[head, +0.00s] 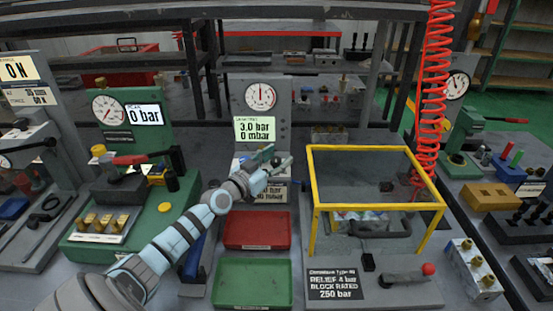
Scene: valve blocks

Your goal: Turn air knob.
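My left arm reaches in from the bottom left, and its gripper (275,160) is at the lower front of the grey gauge panel (278,122) in the middle. The panel carries a round white gauge (260,96) and a pale green display (254,130) reading 3.0 bar and 0 mbar. The air knob cannot be made out; the gripper covers the part of the panel below the display. Whether the fingers are open, shut or touching anything is too small to tell. My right gripper is not in view.
A yellow-framed clear guard (313,200) stands right of the gripper, with a red coiled hose (435,80) hanging behind it. A green test stand (148,130) reading 0 bar is on the left. A red tray (257,246) and a green tray (253,265) lie below the gripper.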

